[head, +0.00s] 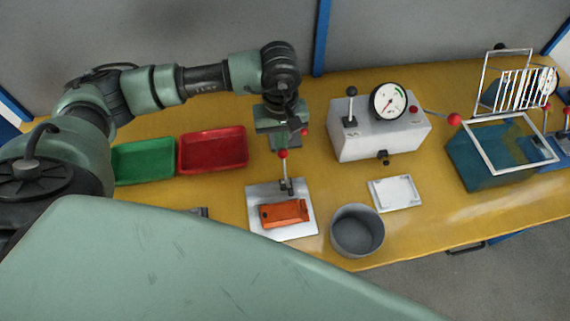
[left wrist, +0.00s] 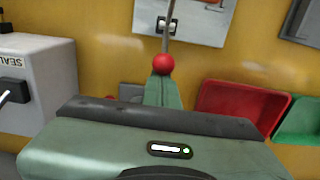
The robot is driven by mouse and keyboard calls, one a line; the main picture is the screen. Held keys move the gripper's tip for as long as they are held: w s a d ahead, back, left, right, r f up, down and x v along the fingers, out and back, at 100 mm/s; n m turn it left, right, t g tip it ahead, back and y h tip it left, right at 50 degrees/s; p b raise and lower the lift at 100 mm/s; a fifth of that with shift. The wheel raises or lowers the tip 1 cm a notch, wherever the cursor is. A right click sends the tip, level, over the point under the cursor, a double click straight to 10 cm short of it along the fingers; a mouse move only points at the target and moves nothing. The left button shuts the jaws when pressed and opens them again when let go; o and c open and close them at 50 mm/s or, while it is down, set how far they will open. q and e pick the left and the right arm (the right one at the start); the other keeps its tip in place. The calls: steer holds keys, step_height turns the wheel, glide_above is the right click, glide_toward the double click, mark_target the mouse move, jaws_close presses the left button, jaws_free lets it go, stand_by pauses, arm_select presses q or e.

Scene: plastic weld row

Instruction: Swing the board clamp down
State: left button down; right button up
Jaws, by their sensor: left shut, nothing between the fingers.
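The board clamp's lever stands up from a pale base plate (head: 258,222) and ends in a red ball knob (head: 283,154). An orange part (head: 284,213) lies on the plate in front of the lever's hinge. My left gripper (head: 281,142) is shut and empty, pointing down just behind the knob. In the left wrist view the red knob (left wrist: 164,64) is right at the fingertips, with its rod running to a hinge bracket (left wrist: 175,27) on the plate. I cannot tell whether the fingers touch the knob. My right gripper is not in view.
A green tray (head: 143,161) and a red tray (head: 213,149) lie left of the clamp. A grey bin (head: 357,231) and a white flat fixture (head: 396,193) stand to its right. A grey gauge box (head: 380,137) is behind them. Another red ball (head: 304,132) shows beside my gripper.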

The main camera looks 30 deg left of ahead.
arm_select(q)
steer(key=shift+s+d+r, duration=0.4)
steer(key=shift+s+r, duration=0.1)
steer(key=shift+r, duration=0.05)
